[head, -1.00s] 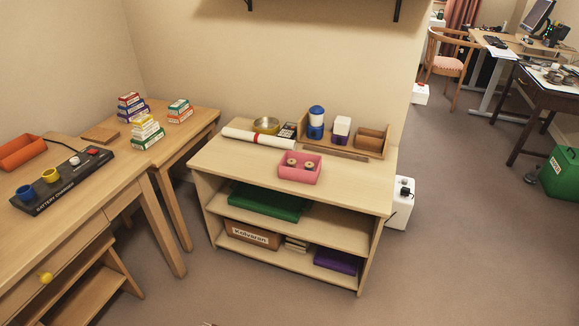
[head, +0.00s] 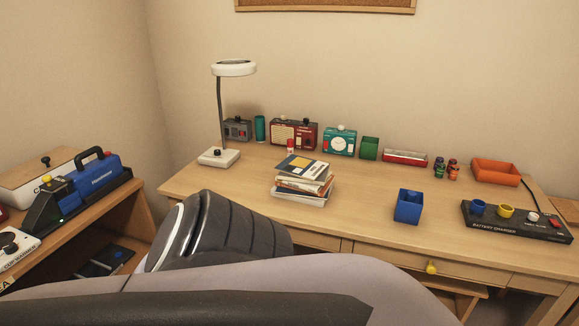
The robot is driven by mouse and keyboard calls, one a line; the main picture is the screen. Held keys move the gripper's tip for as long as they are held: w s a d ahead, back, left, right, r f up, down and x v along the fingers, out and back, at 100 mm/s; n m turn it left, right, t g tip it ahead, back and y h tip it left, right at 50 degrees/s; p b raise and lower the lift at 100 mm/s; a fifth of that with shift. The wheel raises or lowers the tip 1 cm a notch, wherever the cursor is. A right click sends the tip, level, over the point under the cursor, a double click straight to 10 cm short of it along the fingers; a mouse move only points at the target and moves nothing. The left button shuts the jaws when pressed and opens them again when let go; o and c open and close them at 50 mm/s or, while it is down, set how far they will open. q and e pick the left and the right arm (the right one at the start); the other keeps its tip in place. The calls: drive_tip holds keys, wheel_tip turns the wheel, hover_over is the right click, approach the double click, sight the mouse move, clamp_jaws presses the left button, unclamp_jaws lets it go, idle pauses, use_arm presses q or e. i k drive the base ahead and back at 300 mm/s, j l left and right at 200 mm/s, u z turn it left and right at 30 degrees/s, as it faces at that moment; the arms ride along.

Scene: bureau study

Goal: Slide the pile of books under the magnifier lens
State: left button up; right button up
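The pile of books (head: 303,178) lies on the desk, left of its middle. It is a loose, uneven stack with a dark-and-yellow cover on top and white and reddish books below. The magnifier has a white round lens head (head: 233,69) on a thin dark stem, rising from a white base (head: 218,157) at the desk's back left. The pile stands to the right of and nearer than the base, not beneath the lens head. Neither gripper shows in view.
Radios, a teal clock (head: 340,141) and a green box (head: 369,148) line the back. Large dark and grey shapes block the lower foreground.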

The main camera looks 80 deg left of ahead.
sight(300, 176)
drive_tip(key=u, duration=2.45)
drive_tip(key=i+l+z, duration=0.4)
drive_tip(key=i, duration=0.15)
drive_tip(key=j, duration=0.1)
